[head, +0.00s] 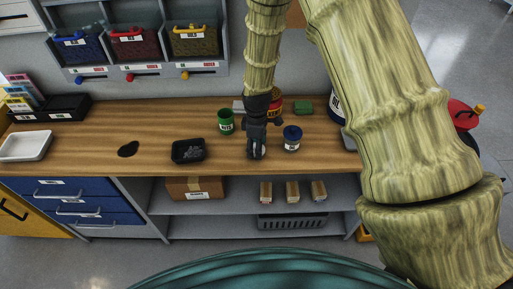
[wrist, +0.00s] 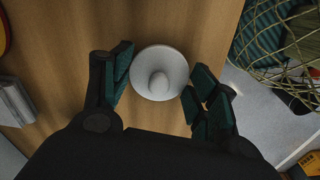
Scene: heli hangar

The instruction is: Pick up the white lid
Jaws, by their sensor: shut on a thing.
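The white lid (wrist: 174,63), round with a knob in its middle, shows in the wrist view between the two fingers of my gripper (wrist: 158,90). The fingers are at its left and right sides, and my gripper is shut on it. The wooden bench top lies beneath; I cannot tell whether the lid is clear of it. In the head view my gripper (head: 257,154) points down near the bench's front edge, and the lid is hidden there.
A black tray (head: 188,151) and a white tray (head: 25,146) are further left. Wall bins (head: 134,44) hang behind.

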